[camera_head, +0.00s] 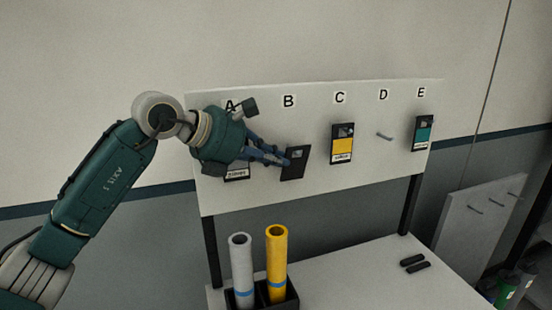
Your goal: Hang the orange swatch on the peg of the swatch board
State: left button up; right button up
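The white swatch board (318,184) has places lettered A to E. My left gripper (285,161) is in front of A and B, its fingertips at the left edge of a dark, slightly tilted swatch (295,168) under B. I cannot tell whether the fingers grip it or only touch it, or whether it is on a peg. No orange shows on its visible face. A swatch under A (237,174) is mostly hidden behind my gripper. A yellow-orange swatch (342,145) hangs under C and a teal one (423,134) under E. The peg under D (384,136) is bare. My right gripper is out of view.
A grey roll (241,268) and a yellow roll (277,258) stand in a black holder (291,292) on the white table (350,275). Two small black items (414,264) lie at its right. A leaning panel with bare pegs (477,225) stands beyond the right edge.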

pick_arm(q)
jog(key=o, duration=0.5)
jog(key=shift+f, duration=0.1)
